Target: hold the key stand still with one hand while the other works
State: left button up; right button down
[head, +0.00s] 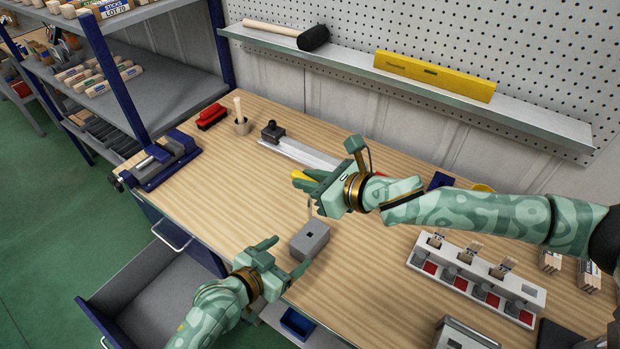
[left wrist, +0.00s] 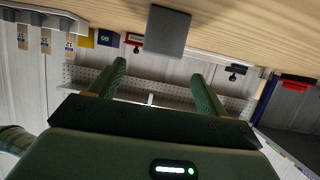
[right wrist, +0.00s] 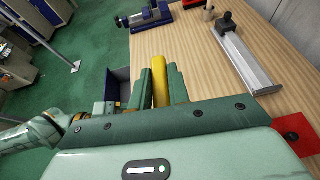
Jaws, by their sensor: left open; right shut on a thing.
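The key stand appears to be the grey block (head: 312,240) with a small dark hole in its top, standing on the bench near its front edge. It also shows in the left wrist view (left wrist: 168,32), beyond the fingertips. My left gripper (head: 287,257) is open and empty, its fingers pointing toward the block; I see no contact. My right gripper (head: 303,180) is shut on a yellow piece (right wrist: 160,80), above and behind the block. A thin pale rod (head: 309,207) shows between that gripper and the block; I cannot tell whether it touches the block.
A blue vise (head: 160,160), red piece (head: 212,116), cup with a stick (head: 242,126) and metal rail (head: 300,154) stand behind and left. A white rack (head: 475,275) with red squares is at the right. A drawer (head: 150,290) is open below.

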pick_arm(q)
jog(key=shift+v, duration=1.05)
pick_arm(e)
notch_tip(320, 180, up, 7)
jog(key=p, duration=0.6)
jog(key=shift+f, duration=0.2)
jog(key=shift+r+p, duration=0.65)
pick_arm(q)
jog(key=s+a+r, duration=0.3)
jog(key=s+r, duration=0.1)
jog(key=r, duration=0.2)
jog(key=shift+w, duration=0.1)
pick_arm(e)
jog(key=shift+f, duration=0.15)
